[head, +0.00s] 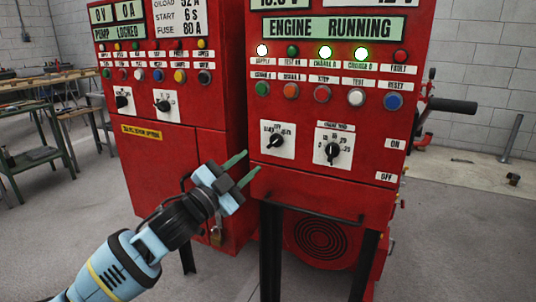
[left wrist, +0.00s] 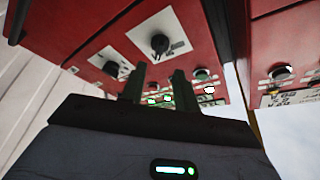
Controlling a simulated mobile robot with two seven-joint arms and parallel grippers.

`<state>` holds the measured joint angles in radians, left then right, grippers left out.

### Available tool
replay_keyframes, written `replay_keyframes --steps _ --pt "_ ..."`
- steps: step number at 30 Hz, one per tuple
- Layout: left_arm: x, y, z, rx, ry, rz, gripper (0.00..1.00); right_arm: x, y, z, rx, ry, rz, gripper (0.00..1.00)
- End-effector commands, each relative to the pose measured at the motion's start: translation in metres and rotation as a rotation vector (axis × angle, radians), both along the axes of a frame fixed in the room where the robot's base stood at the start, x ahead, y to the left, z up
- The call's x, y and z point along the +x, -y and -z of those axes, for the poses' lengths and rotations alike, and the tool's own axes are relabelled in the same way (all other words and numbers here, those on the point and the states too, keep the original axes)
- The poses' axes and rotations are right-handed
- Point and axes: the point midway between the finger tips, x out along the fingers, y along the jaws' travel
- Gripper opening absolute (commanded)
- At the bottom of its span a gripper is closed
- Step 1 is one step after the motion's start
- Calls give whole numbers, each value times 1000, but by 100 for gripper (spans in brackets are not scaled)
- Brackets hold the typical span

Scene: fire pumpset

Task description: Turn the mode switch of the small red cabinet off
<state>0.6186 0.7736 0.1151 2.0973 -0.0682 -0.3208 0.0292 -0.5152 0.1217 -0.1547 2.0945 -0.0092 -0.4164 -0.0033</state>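Two red cabinets stand side by side. The right cabinet (head: 310,185), on dark legs, has a lit ENGINE RUNNING display; the left cabinet (head: 160,175) reads PUMP LOCKED. The right cabinet's panel has a left black knob (head: 275,140) and a right black knob (head: 333,150); the label over the right one is too small to read surely. My left gripper (head: 248,168) is open and empty, low in front of the right cabinet's left edge. In the left wrist view its fingers (left wrist: 159,87) are apart below a black knob (left wrist: 160,44), with another knob (left wrist: 111,68) beyond. My right gripper is out of view.
A black handle bar (head: 305,212) crosses the right cabinet's lower front. A workbench (head: 35,135) stands far left.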

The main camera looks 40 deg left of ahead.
Motion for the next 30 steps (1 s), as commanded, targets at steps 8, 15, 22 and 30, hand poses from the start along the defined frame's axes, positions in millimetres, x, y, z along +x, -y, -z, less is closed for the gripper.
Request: replay_keyframes --steps 8,15,22,30 --pt "13 0 -4 -1 1 0 31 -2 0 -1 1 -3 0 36" --pt "42 2 -12 -2 1 -2 31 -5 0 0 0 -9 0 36" --pt "65 3 -18 -2 -1 -1 31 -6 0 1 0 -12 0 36" --pt "75 4 -20 -1 -4 -1 31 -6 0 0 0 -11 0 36"
